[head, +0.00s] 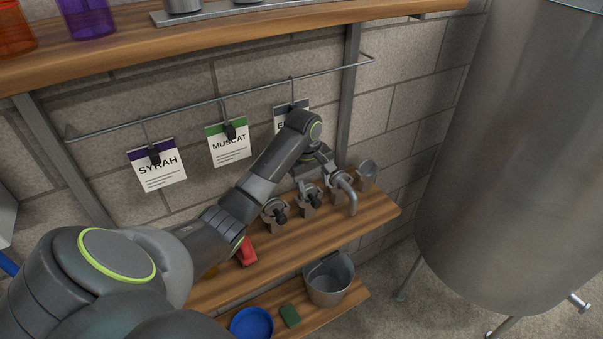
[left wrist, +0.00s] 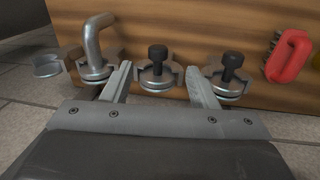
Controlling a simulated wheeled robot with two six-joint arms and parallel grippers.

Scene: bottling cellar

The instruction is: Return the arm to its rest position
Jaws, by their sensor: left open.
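My left arm (head: 262,177) reaches from the lower left across to the wooden shelf on the wall. My left gripper (head: 321,174) is over the right part of that shelf (head: 375,213), partly hidden by its own wrist. In the left wrist view the two fingers of the left gripper (left wrist: 158,70) stand apart with nothing held between them. A metal fitting with a black knob (left wrist: 157,72) shows between and beyond the fingertips; whether they touch it I cannot tell. My right gripper is not in view.
A red object (head: 247,252) lies left. Cards hang behind; a tank (head: 520,150) stands right.

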